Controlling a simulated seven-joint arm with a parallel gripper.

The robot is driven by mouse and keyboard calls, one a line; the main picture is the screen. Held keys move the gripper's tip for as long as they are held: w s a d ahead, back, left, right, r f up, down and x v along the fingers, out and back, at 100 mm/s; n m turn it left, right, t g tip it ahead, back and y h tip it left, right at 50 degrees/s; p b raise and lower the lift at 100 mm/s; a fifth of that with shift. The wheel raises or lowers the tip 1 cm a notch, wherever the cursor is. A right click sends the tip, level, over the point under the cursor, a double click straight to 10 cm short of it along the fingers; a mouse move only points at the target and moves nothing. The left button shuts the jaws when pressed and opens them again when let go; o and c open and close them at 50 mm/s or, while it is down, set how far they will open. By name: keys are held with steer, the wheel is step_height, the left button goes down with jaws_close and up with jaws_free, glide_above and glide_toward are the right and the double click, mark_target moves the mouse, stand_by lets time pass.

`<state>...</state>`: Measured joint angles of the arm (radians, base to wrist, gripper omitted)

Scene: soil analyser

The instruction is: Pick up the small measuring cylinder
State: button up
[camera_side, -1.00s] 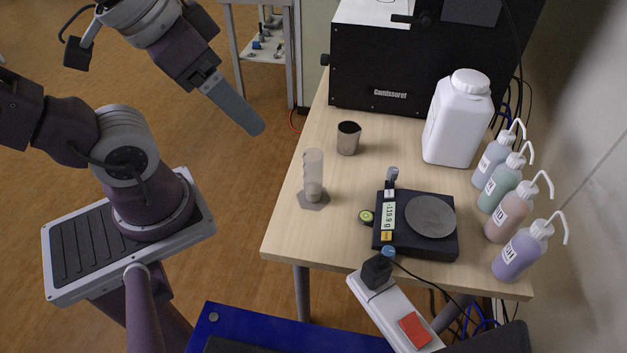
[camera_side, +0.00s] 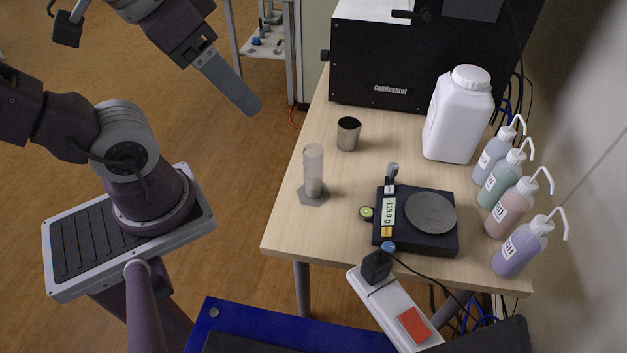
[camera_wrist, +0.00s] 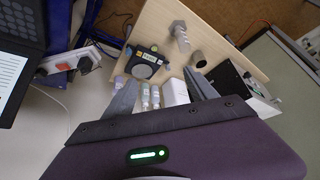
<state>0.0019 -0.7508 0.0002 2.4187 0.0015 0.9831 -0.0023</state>
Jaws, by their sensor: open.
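The small measuring cylinder (camera_side: 313,172) is a clear, greyish tube on a hexagonal foot. It stands upright near the left edge of the wooden table in the side view. It also shows near the top of the wrist view (camera_wrist: 181,37). My gripper (camera_side: 245,100) is up to the left of the table, apart from the cylinder; only one finger shows clearly there. In the wrist view my gripper (camera_wrist: 160,92) has its two fingers spread wide with nothing held between them.
A metal beaker (camera_side: 348,134) stands behind the cylinder. A black balance (camera_side: 420,240) lies to its right. A white jug (camera_side: 457,120), several wash bottles (camera_side: 508,207) and a black analyser box (camera_side: 400,75) take up the back and right. The table (camera_side: 285,232) is bare around the cylinder.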

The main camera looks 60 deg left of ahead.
step_height(320, 180, up, 4)
steer(key=m+y, duration=1.2)
steer(key=m, duration=1)
glide_above(316, 167)
steer(key=s+d, duration=0.2)
steer(key=f, duration=0.1)
steer(key=shift+m, duration=0.3)
steer(key=f, duration=1.1)
steer(key=w+f, duration=0.1)
steer(key=f, duration=2.2)
steer(key=shift+w+a+f, duration=0.15)
steer(key=shift+a+f, duration=0.05)
steer(key=shift+f, duration=0.05)
steer(key=shift+g+y, duration=0.3)
steer(key=x, duration=0.6)
steer(key=shift+a+r, duration=0.15)
steer(key=shift+a, duration=0.1)
steer(key=shift+w+a+f, duration=0.2)
steer(key=shift+a, duration=0.1)
jaws_close()
